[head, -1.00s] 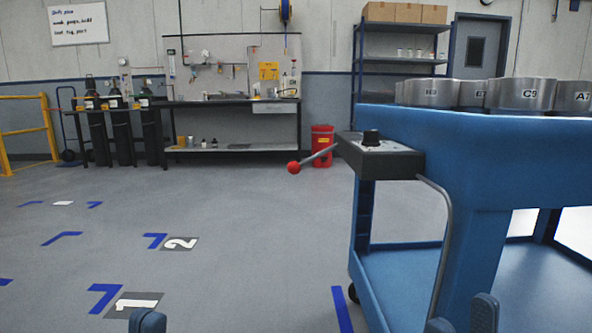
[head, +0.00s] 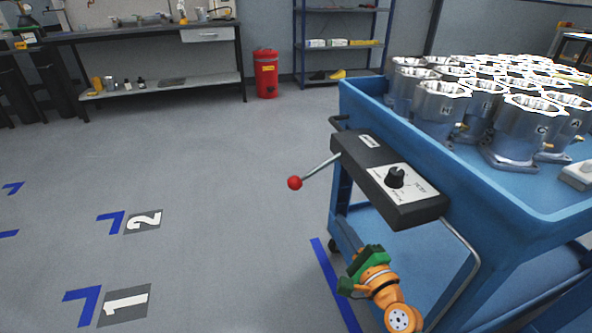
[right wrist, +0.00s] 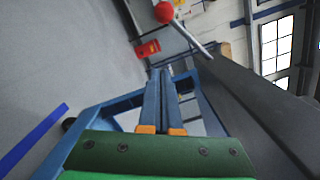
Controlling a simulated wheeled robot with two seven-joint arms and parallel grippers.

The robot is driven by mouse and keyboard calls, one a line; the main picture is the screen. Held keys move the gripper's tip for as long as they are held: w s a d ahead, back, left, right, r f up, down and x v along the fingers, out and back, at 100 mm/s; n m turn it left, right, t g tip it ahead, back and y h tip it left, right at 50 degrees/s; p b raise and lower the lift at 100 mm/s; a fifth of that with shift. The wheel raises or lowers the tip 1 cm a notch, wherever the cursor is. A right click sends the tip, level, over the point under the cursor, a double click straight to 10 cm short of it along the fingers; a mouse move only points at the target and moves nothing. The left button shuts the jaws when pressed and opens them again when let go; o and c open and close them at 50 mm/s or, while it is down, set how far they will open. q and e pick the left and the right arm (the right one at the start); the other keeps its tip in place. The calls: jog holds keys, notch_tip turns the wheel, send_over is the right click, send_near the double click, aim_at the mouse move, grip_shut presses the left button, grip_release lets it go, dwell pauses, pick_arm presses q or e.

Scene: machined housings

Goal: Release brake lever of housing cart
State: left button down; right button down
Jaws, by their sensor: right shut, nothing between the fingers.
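The brake lever, a metal rod with a red ball end (head: 294,183), sticks out to the left from the black control box (head: 420,212) on the blue housing cart (head: 420,145). In the right wrist view the red ball (right wrist: 164,12) is at the top, with its rod running down to the right. My right gripper (head: 342,222) is below the box and the lever, apart from both. Its fingers (right wrist: 160,72) are shut together and empty, pointing toward the lever's side. My left gripper is out of view.
Several metal housings (head: 440,105) stand on the cart's top tray. A black knob (head: 396,177) sits on the box, and a bent grey tube (head: 466,250) runs down from it. Open floor lies left of the cart. A red bin (head: 266,75) stands at the back.

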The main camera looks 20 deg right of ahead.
aim_at(316, 169)
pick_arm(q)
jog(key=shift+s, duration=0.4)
pick_arm(e)
jog(key=shift+d, duration=0.1)
